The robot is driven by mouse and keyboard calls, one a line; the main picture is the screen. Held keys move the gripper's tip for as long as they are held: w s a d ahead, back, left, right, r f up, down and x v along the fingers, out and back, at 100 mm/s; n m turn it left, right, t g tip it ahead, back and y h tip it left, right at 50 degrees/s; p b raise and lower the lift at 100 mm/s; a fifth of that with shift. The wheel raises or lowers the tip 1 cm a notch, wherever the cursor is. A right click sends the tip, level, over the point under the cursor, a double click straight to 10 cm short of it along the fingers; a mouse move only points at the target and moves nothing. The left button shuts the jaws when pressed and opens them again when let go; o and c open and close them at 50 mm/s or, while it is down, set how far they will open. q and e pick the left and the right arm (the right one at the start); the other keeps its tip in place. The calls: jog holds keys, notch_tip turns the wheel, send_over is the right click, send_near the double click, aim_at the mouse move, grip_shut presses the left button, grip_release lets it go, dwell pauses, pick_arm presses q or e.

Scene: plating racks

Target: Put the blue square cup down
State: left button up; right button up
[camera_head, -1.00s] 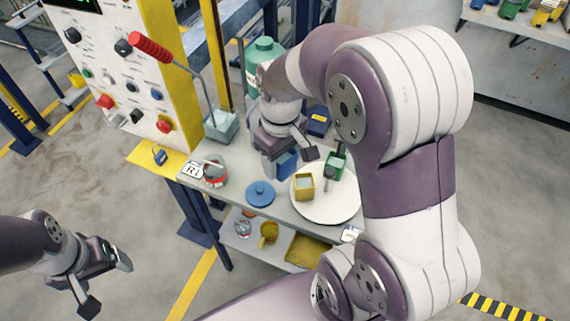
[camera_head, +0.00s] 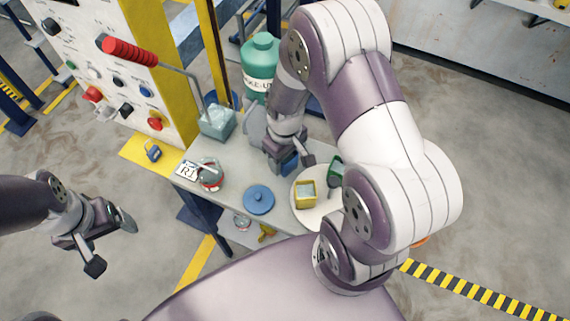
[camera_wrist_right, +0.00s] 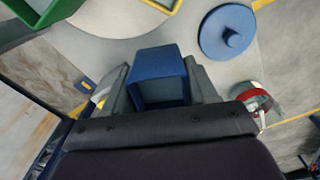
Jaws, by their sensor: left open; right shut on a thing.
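The blue square cup (camera_wrist_right: 158,75) is between the two fingers of my right gripper (camera_wrist_right: 160,88), which is shut on it. In the head view the cup (camera_head: 290,160) shows only in part, because my right gripper (camera_head: 290,163) covers the rest. It is over the grey table (camera_head: 236,158), just behind the round white plate (camera_head: 313,214). I cannot tell whether its base touches the table. My left gripper (camera_head: 112,246) is open and empty, off to the left of the table.
The plate carries a yellow square cup (camera_head: 305,194) and a green one (camera_head: 336,172). A blue round lid (camera_head: 258,199), a red-and-grey round pot (camera_head: 210,175) and a grey-green square container (camera_head: 217,122) stand on the table. A green bottle (camera_head: 260,62) stands behind. Bare tabletop lies around the lid.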

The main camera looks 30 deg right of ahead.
aim_at(285, 168)
notch_tip(285, 168, down, 5)
jog(key=shift+r, duration=0.1)
jog(key=shift+w, duration=0.1)
jog(key=o, duration=0.8)
jog(key=shift+d+f, duration=0.1)
jog(key=shift+f, duration=0.15)
jog(key=shift+c, duration=0.2)
jog(key=shift+o, duration=0.7)
jog(key=shift+r, duration=0.1)
